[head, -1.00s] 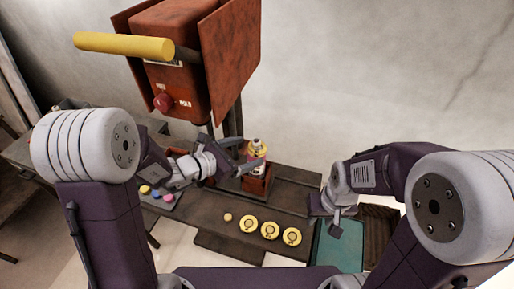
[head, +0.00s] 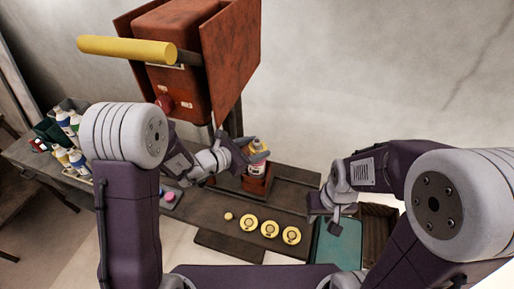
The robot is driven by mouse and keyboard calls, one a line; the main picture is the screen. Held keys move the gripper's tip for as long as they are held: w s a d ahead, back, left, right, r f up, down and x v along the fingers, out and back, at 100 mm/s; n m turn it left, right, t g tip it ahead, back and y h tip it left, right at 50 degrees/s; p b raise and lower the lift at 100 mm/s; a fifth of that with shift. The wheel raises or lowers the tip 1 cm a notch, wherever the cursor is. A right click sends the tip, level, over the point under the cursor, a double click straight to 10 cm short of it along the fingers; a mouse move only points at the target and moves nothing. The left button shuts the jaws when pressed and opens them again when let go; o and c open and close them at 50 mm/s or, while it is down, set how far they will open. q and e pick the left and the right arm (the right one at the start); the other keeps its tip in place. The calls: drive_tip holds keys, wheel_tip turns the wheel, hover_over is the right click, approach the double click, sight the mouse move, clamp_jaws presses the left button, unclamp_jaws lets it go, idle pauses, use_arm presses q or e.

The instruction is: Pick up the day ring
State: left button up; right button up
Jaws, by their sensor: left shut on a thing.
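A small bottle (head: 257,170) with a white, yellow and pink upper part stands upright in a reddish-brown holder (head: 257,186) on the bench. My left gripper (head: 258,149) is at the bottle's upper part and looks shut on it; the fingers hide part of the bottle. I cannot tell which thing is the day ring. My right gripper (head: 336,220) hangs near the teal tray, away from the bottle; its jaw opening is unclear.
A pink piece (head: 168,196) lies further left, partly behind my arm. The teal tray (head: 337,243) is at right. Several bottles (head: 72,125) stand at far left. A rusty red machine (head: 180,85) rises behind.

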sight(258, 143)
use_arm(q)
drive_tip(key=r, duration=0.4)
drive_tip(key=shift+s+d+r, duration=0.2)
drive_tip(key=shift+d+r, duration=0.05)
drive_tip(key=shift+d, duration=0.05)
drive_tip(key=s+d+r+b, duration=0.2)
drive_tip(key=s+d+r, duration=0.4)
drive_tip(key=d, duration=0.2)
drive_tip(key=shift+s+d+r, duration=0.25)
drive_tip(key=shift+s+d, duration=0.05)
drive_tip(key=shift+d, duration=0.05)
